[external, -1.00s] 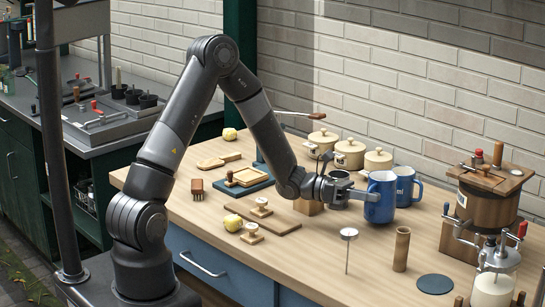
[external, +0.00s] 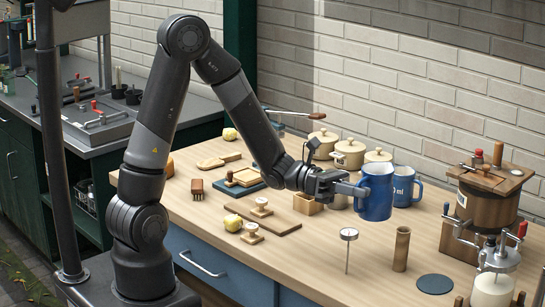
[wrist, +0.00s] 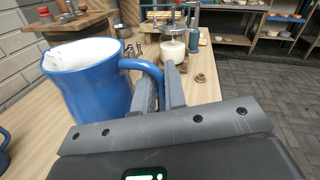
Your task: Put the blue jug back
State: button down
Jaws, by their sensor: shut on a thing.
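A blue jug (external: 374,197) is held by its handle in my gripper (external: 352,189), which is shut on it. The jug is upright and seems a little above the wooden table. In the wrist view the jug (wrist: 92,88) fills the left side, with a pale inside, and its handle runs between the fingers (wrist: 160,80). A second blue jug (external: 404,187) with white lettering stands just behind and to the right, partly hidden. At the left edge of the wrist view a bit of blue shows low down.
Lidded cream pots (external: 348,153) stand behind the jugs by the brick wall. A thin-stemmed disc tool (external: 348,235), a wooden cylinder (external: 402,248) and a dark round mat (external: 435,284) are in front. A wooden churn (external: 488,203) stands at right. Bare table lies between.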

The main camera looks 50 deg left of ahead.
jog(key=shift+w+a+f, duration=1)
jog(key=shift+w+f, duration=0.35)
jog(key=shift+f, duration=0.4)
jog(key=shift+w+a+f, duration=1)
jog(key=shift+w+f, duration=0.4)
jog(key=shift+f, duration=0.3)
jog(key=shift+w+a+f, duration=1)
jog(key=shift+w+f, duration=0.35)
jog(key=shift+f, duration=0.4)
jog(key=shift+f, duration=0.1)
jog(key=c, duration=1.5)
grip_release()
